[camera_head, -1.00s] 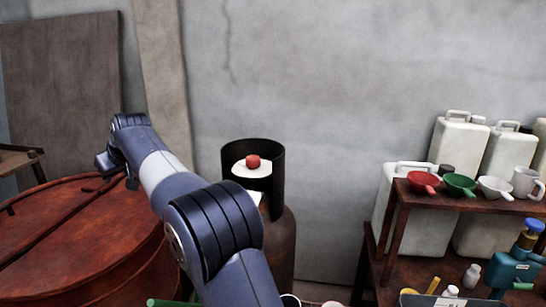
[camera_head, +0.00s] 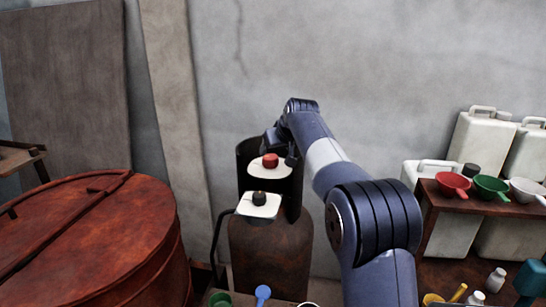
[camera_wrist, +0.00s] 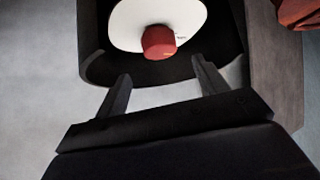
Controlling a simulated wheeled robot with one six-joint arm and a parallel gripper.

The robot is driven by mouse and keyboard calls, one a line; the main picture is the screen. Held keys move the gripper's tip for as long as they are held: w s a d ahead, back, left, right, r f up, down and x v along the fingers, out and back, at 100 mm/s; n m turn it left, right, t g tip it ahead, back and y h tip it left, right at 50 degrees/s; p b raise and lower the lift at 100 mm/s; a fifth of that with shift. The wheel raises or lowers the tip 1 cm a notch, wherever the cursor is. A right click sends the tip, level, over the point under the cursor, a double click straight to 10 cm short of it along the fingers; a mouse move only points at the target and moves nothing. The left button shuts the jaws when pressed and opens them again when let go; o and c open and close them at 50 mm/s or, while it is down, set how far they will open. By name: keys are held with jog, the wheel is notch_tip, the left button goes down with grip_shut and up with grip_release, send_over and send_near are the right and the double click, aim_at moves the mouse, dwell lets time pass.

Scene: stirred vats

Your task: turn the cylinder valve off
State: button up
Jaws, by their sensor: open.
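The gas cylinder (camera_head: 270,255) is rusty brown and stands upright near the wall. A dark collar (camera_head: 247,160) rises around its top. Inside the collar, a red valve knob (camera_head: 270,160) sits on a white disc (camera_head: 262,173). In the wrist view the red knob (camera_wrist: 158,41) lies just beyond my fingertips, close to the midline between them. My gripper (camera_wrist: 160,75) is open and empty, with one finger to each side, apart from the knob. In the head view my arm reaches over to the collar's right side, and the fingers are hard to make out.
A black knob (camera_head: 259,198) on a white plate (camera_head: 262,209) is in front of the collar. A rust-red vat (camera_head: 85,245) stands at the left. A shelf (camera_head: 475,203) with scoops and white jerrycans (camera_head: 478,140) is at the right.

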aim_at(270, 157)
jog(key=p+x, duration=0.2)
jog(key=x, duration=0.6)
jog(key=shift+w+a+f, duration=0.15)
jog(key=shift+f, duration=0.05)
jog(key=c, duration=1)
